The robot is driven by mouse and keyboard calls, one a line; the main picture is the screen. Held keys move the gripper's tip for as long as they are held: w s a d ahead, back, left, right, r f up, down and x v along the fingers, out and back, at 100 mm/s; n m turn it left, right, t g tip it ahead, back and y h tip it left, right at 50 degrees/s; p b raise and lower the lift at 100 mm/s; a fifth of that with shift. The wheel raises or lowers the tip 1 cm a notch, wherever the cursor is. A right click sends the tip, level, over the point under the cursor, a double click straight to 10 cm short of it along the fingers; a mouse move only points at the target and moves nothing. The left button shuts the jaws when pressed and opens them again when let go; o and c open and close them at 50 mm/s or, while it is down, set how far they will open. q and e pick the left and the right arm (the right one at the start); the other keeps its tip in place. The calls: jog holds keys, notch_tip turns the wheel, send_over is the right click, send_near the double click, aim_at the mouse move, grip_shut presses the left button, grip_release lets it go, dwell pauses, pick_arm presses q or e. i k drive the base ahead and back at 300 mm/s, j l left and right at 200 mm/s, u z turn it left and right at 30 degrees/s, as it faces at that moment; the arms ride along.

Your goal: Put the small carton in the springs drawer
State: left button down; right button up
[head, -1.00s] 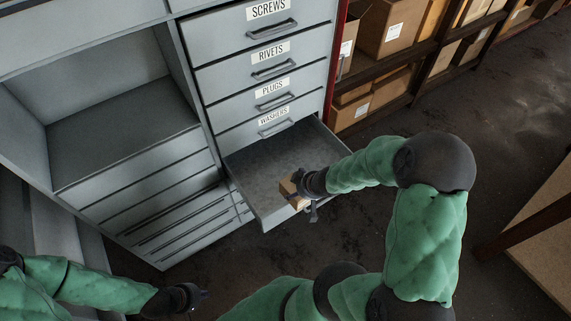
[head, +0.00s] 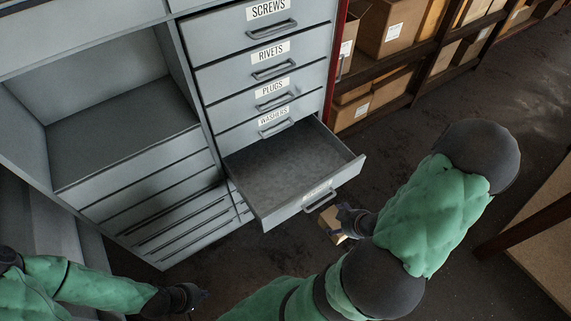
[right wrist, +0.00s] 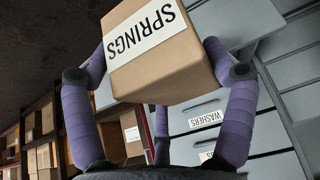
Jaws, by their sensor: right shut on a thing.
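The small carton (head: 331,224) is brown cardboard. In the right wrist view the carton (right wrist: 165,65) shows a white label reading SPRINGS, upside down. My right gripper (head: 339,222) is shut on it, with purple fingers on both sides. It holds the carton outside the open drawer (head: 270,185), just in front of and to the right of the drawer's front. The drawer is pulled out below the WASHERS drawer and looks empty; the label on its front is too slanted to read. My left gripper (head: 192,297) is at the lower left, away from the drawer; its fingers are unclear.
Closed drawers labelled SCREWS (head: 268,22), RIVETS, PLUGS and WASHERS (head: 273,121) are stacked above the open one. An open shelf compartment (head: 120,135) is to the left. Shelves of cartons (head: 390,30) stand at the back right. The floor before the drawer is clear.

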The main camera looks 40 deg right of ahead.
aim_at(301, 162)
jog(key=i, duration=1)
